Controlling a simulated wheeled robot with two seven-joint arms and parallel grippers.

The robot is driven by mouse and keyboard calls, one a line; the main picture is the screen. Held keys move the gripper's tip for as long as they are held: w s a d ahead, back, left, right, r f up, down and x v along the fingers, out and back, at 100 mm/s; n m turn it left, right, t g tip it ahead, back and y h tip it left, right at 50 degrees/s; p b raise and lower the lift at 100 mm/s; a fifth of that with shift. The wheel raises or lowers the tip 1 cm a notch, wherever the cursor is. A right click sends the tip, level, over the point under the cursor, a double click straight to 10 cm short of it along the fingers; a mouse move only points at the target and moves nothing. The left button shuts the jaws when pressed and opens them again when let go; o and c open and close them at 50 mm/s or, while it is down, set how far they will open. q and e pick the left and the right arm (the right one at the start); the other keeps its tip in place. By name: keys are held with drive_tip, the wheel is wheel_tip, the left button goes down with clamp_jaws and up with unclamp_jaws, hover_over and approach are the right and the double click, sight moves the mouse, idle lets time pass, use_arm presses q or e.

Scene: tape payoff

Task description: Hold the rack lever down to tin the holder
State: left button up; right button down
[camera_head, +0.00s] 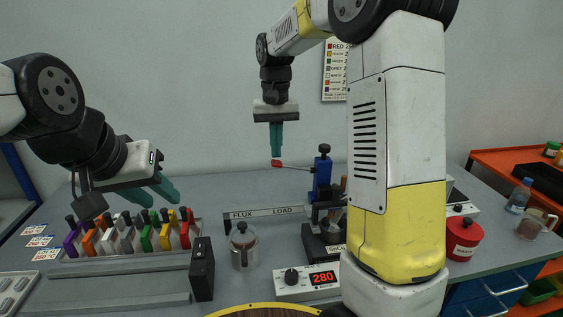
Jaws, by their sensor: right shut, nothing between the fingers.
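The rack lever is a thin dark rod with a red knob (277,163) at its left end. It runs right to a blue upright post (322,178) with a black knob on top. My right gripper (276,152) points down with its teal fingers together, just above the red knob; I cannot tell whether they touch. A dark-based pot unit (322,243) stands below the post, partly hidden by my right arm. Whether a holder hangs there is unclear. My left gripper (168,190) is above and behind the coloured holders at the left, with nothing visible in it.
A rack of coloured, black-knobbed blocks (128,238) stands at the left. A metal canister (243,247), a black box (202,270) and a controller reading 280 (306,283) stand in front. A "FLUX LOAD" strip (263,213) lies behind. A red tin (463,238) is at right.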

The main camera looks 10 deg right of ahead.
sight(278, 162)
drive_tip(key=shift+f, duration=0.15)
idle(0.4)
drive_tip(key=shift+f, duration=3.15)
drive_tip(key=shift+s+f, duration=0.15)
drive_tip(key=shift+f, duration=0.35)
drive_tip(key=shift+s+f, duration=0.15)
drive_tip(key=shift+f, duration=0.35)
drive_tip(key=shift+d, duration=0.1)
drive_tip(key=shift+d+f, duration=0.1)
drive_tip(key=shift+d, duration=0.05)
idle(0.4)
drive_tip(key=shift+w, duration=0.1)
drive_tip(key=shift+w+r, duration=0.15)
drive_tip(key=shift+r, duration=1.05)
drive_tip(key=shift+a+r, duration=0.15)
drive_tip(key=shift+r, duration=1.1)
drive_tip(key=shift+a+r, duration=0.1)
drive_tip(key=shift+r, duration=1.95)
